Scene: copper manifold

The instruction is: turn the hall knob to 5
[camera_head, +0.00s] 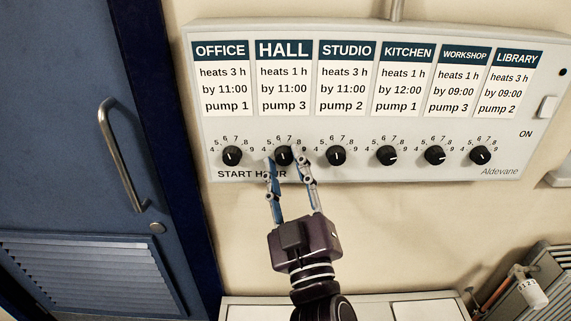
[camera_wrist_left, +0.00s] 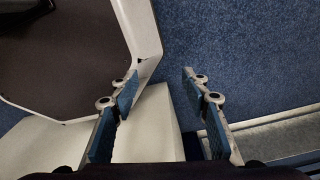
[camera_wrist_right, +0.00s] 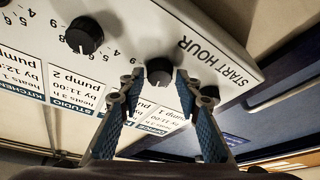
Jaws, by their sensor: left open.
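The hall knob (camera_head: 284,156) is a black round knob on the pale wall panel (camera_head: 400,172), under the HALL card (camera_head: 284,78). Its dial numbers run from 4 to 9. My right gripper (camera_head: 286,161) comes up from below with a fingertip on either side of the knob. In the right wrist view the hall knob (camera_wrist_right: 159,71) sits between the open fingertips, with a small gap visible on each side. I cannot read its pointer. My left gripper (camera_wrist_left: 160,78) is open and empty in its wrist view, outside the head view.
The office knob (camera_head: 232,155) and studio knob (camera_head: 337,155) flank the hall knob closely. More knobs and an ON switch (camera_head: 547,107) are to the right. A blue door (camera_head: 70,120) with a handle stands left. A white cabinet (camera_head: 430,309) lies below.

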